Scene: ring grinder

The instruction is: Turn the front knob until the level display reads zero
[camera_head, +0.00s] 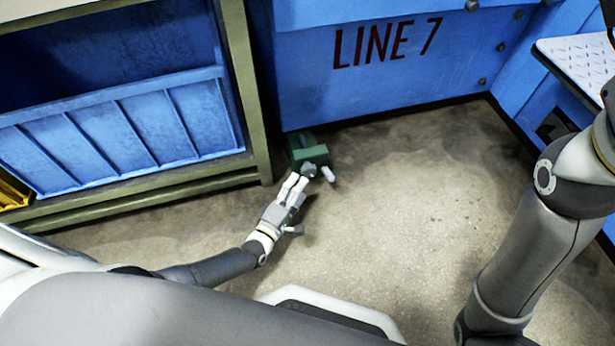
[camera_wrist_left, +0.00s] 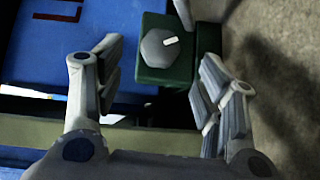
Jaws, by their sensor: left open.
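The front knob (camera_wrist_left: 163,50) is a grey, roughly round knob with a white mark, seen in the left wrist view on the face of a green box (camera_wrist_left: 172,76). The green box also shows in the head view (camera_head: 309,155), low against the blue machine. My left gripper (camera_wrist_left: 160,75) is open, its fingers on either side of the knob's line and apart from it in the picture. In the head view my left gripper (camera_head: 303,178) reaches to the green box and partly covers the knob. I see no readable level display. My right gripper is out of view.
A blue machine wall marked LINE 7 (camera_head: 385,65) stands behind the box. A blue panelled unit with an olive frame (camera_head: 245,90) stands close on the left. The floor (camera_head: 420,190) to the right is clear.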

